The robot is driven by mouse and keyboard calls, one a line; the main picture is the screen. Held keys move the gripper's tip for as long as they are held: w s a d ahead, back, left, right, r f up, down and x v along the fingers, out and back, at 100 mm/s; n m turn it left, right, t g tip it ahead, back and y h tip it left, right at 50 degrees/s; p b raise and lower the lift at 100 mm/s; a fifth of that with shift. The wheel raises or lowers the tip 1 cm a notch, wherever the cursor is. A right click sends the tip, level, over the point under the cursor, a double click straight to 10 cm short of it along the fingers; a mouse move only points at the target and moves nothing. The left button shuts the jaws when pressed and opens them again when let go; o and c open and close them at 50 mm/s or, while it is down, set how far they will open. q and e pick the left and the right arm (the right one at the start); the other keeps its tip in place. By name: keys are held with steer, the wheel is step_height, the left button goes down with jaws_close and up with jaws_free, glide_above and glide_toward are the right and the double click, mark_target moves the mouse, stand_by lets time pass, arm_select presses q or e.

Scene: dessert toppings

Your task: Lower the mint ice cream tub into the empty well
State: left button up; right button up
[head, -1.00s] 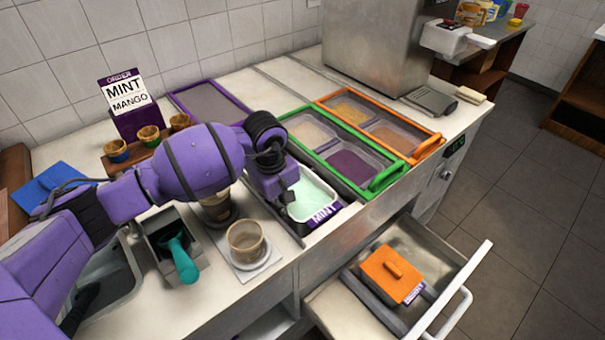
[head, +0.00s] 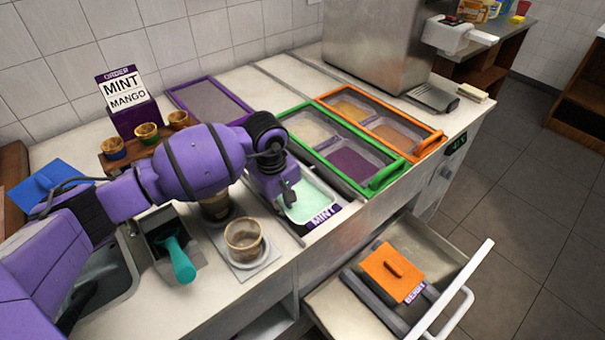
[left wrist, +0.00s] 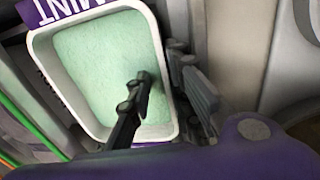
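The mint ice cream tub (head: 325,193) is a white tub of pale green ice cream with a purple MINT label at its front. It also shows in the left wrist view (left wrist: 88,121). My left gripper (head: 287,197) is shut on its side wall, one dark finger inside and one outside, as the left wrist view (left wrist: 160,82) shows. The tub is over or partly in the well in the counter, beside the green-framed section; my arm hides part of the well, and I cannot tell whether the tub touches its floor. My right gripper is not in view.
A green frame (head: 318,160) and an orange frame (head: 392,118) with filled tubs lie to the right. An open drawer (head: 452,258) holds an orange-lidded BERRY tub (head: 385,270).

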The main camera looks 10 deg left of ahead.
arm_select(q)
steer(key=shift+s+a+f, duration=0.25)
steer(key=shift+s+f, duration=0.2)
steer(key=shift+w+r, duration=0.1)
steer(key=shift+r, duration=0.45)
step_height(320, 180, up, 12)
steer(key=shift+s+a+f, duration=0.15)
steer(key=shift+s+a, duration=0.05)
steer(key=shift+s, duration=0.05)
steer(key=shift+d+f, duration=0.1)
